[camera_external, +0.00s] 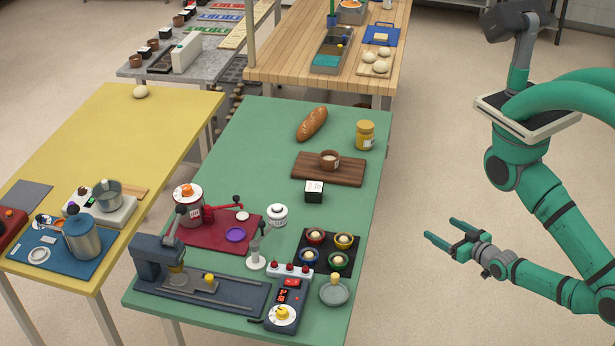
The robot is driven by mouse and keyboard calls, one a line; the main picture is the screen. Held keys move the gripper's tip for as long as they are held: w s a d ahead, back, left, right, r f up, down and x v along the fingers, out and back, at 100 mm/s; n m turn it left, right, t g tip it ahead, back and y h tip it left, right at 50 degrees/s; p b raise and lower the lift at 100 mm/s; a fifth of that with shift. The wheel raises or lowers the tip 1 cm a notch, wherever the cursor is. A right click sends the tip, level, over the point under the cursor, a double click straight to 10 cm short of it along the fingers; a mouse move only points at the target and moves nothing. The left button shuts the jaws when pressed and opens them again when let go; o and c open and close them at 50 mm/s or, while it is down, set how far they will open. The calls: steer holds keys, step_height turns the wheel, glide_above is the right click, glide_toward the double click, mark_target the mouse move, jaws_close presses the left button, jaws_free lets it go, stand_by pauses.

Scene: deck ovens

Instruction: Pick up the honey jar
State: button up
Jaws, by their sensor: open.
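The honey jar (365,135) looks like a yellow jar with a golden lid and a pale label. It stands upright near the far right corner of the green table (262,130). My gripper (441,229) is open and empty, with its two fingers apart and pointing left. It is off the right side of the green table, nearer the camera than the jar and well apart from it. Nothing hides the jar in this view.
A bread loaf (312,123) lies left of the jar. A black-and-white box (314,191) and a tray of colored bowls (313,251) are nearer. Floor right of the table is clear.

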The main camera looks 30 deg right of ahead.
steer(key=g, duration=0.2)
glide_toward(365, 133)
steer(key=shift+w+d+f, duration=0.35)
steer(key=shift+d+f, duration=0.05)
steer(key=shift+f, duration=0.15)
steer(key=shift+w+d+f, duration=0.35)
steer(key=shift+f, duration=0.2)
steer(key=shift+d+r+x, duration=0.1)
steer(key=shift+x, duration=2.6)
steer(key=shift+d+r+x, duration=0.1)
steer(key=shift+x, duration=2.65)
steer(key=shift+w, duration=0.1)
